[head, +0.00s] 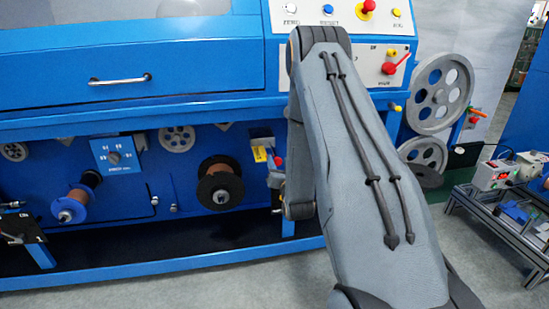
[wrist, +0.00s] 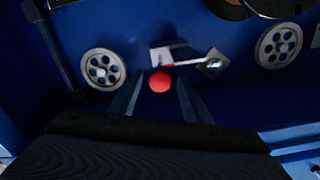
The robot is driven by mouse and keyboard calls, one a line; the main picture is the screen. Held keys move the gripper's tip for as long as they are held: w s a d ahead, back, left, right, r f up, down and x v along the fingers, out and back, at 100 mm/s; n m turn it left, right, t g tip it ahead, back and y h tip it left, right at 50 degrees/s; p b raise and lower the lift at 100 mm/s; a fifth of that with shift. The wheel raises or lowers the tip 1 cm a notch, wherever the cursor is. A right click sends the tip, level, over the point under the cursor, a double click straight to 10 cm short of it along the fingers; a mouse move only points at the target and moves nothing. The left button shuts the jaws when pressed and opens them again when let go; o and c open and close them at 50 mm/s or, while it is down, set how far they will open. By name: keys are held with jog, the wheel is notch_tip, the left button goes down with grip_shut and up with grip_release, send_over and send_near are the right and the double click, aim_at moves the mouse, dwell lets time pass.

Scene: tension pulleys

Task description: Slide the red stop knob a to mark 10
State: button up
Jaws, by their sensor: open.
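The red knob (wrist: 160,82) shows as a round red ball in the wrist view, ahead of my gripper (wrist: 160,100) and between the lines of its two dark fingers. The fingers are apart, with nothing clearly held. I cannot tell whether they reach around the knob or stop short of it. A small metal bracket and lever (wrist: 185,60) sit just above the knob. My arm covers much of that area. No mark 10 can be read.
Spoked pulleys (wrist: 102,69) and (wrist: 279,45) flank the knob on the blue panel. A copper spool (head: 220,183) with a black flange is left of it in the head view. A blue machine rail (head: 150,270) runs low in front.

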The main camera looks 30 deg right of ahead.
send_near(270, 141)
jog(key=shift+b+v, duration=0.35)
jog(key=shift+v, duration=0.6)
jog(key=shift+f, duration=0.15)
grip_shut()
jog(key=b+x, duration=0.2)
jog(key=x, duration=0.5)
jog(key=shift+w+d+f, duration=0.1)
jog(key=shift+w, duration=0.35)
